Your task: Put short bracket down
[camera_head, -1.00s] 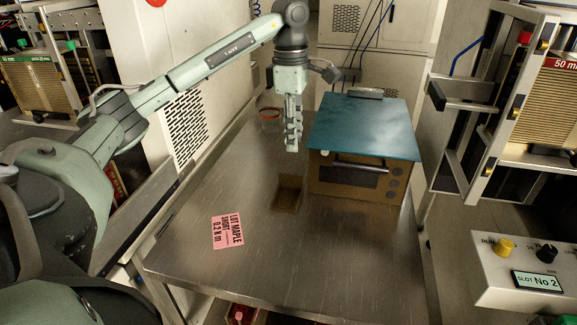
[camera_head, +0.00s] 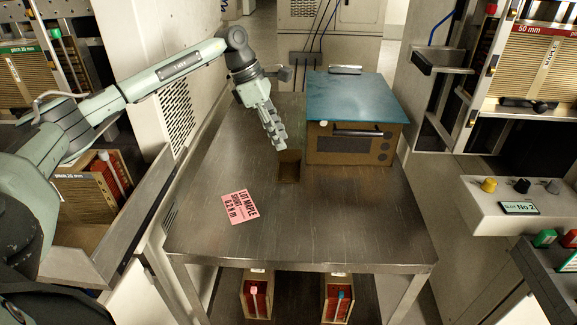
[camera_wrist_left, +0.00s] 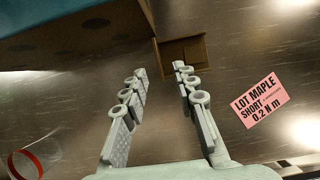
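My left gripper (camera_head: 277,140) hangs over the metal table, close to a small brown tray (camera_head: 289,168). In the left wrist view the two fingers of the gripper (camera_wrist_left: 160,72) stand apart with nothing between them. The brown tray (camera_wrist_left: 184,50) shows just beyond the fingertips there, partly covered by the right-hand finger. I cannot make out a short bracket in either view. A pink label (camera_head: 240,207) reading "LOT MAPLE SHORT 0.2 N m" lies on the table and also shows in the wrist view (camera_wrist_left: 259,101). My right gripper is not in view.
A brown oven-like box (camera_head: 350,150) with a teal top (camera_head: 360,98) stands right of the tray. A red ring-shaped rim (camera_wrist_left: 24,164) shows in the wrist view. The metal table (camera_head: 320,225) is clear at the front. Boxes (camera_head: 257,296) sit on the shelf below.

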